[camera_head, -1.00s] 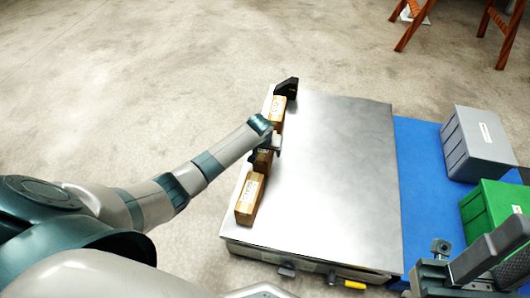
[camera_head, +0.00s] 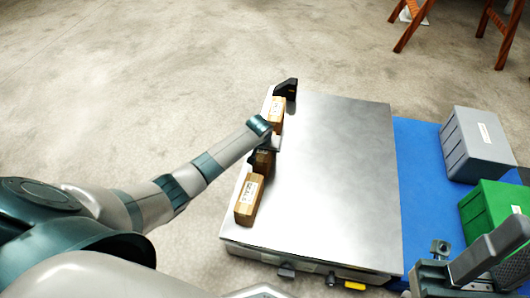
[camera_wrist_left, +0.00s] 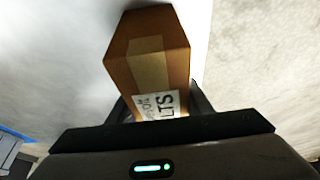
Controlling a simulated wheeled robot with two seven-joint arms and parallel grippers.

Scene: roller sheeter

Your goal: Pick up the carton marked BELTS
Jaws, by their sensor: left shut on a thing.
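Three brown cartons stand in a row along the left edge of a grey metal top (camera_head: 340,170): a far one (camera_head: 276,112), a middle one (camera_head: 262,162) and a near one (camera_head: 248,200). The left gripper is shut on this carton. I cannot tell whether it is clear of the top. My right gripper (camera_head: 455,262) is at the lower right; its fingertips are unclear.
A blue surface (camera_head: 420,190) on the right carries a grey box (camera_head: 478,145) and a green box (camera_head: 490,212). The middle of the metal top is clear.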

